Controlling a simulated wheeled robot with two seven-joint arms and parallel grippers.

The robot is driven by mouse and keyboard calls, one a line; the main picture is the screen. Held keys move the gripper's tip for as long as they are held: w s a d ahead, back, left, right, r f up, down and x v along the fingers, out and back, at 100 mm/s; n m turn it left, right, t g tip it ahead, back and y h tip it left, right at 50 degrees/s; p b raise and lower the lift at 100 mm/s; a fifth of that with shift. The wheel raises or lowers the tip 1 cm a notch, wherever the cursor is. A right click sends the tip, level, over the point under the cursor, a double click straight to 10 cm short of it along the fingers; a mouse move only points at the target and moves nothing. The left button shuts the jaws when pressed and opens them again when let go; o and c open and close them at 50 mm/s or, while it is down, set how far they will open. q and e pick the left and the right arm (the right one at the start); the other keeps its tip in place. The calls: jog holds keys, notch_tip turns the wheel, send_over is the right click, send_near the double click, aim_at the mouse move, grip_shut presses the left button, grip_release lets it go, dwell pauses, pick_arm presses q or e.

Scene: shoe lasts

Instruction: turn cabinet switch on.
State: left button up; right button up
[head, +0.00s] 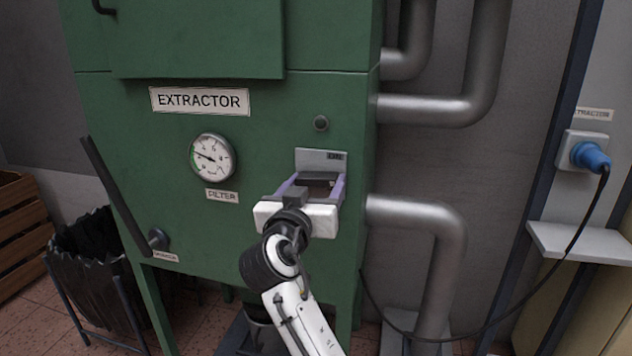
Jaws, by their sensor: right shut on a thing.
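The green cabinet (270,120) carries an "EXTRACTOR" label and fills the middle of the head view. Its switch plate (311,158), pale grey with a small dark label, is on the lower right of the front. My right gripper (318,182) reaches up to this plate, with its two purple-sided fingers on either side of a dark switch part (319,180). It is shut on this part. The gripper body hides the lower part of the plate, and I cannot tell the switch's position. My left gripper is not in view.
A round gauge (213,157) and a long dark lever (115,197) are on the cabinet front. Grey pipes (440,215) run along its right side. A blue plug (590,157) with a hanging cable is at the right. A bin with a black bag (95,265) stands at the left.

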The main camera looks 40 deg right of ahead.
jog(key=shift+r+n+p, duration=0.2)
jog(key=shift+n+p, duration=0.8)
jog(key=shift+n, duration=0.2)
jog(key=n+p, duration=0.2)
jog(key=shift+s+d+n, duration=0.1)
jog(key=shift+n, duration=0.2)
jog(key=n+p, duration=0.2)
jog(key=shift+r+n, duration=0.1)
jog(key=shift+n, duration=0.3)
jog(key=n+p, duration=0.4)
jog(key=shift+s, duration=0.1)
jog(key=n+p, duration=0.2)
jog(key=shift+r+n, duration=0.1)
jog(key=shift+n, duration=0.3)
pick_arm(q)
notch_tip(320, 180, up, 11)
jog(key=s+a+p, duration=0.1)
jog(key=p, duration=0.1)
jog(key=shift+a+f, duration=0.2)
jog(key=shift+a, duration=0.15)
pick_arm(e)
jog(key=shift+n, duration=1.2)
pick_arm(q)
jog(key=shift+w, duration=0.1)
pick_arm(e)
jog(key=o, duration=1)
jog(key=shift+o, duration=0.2)
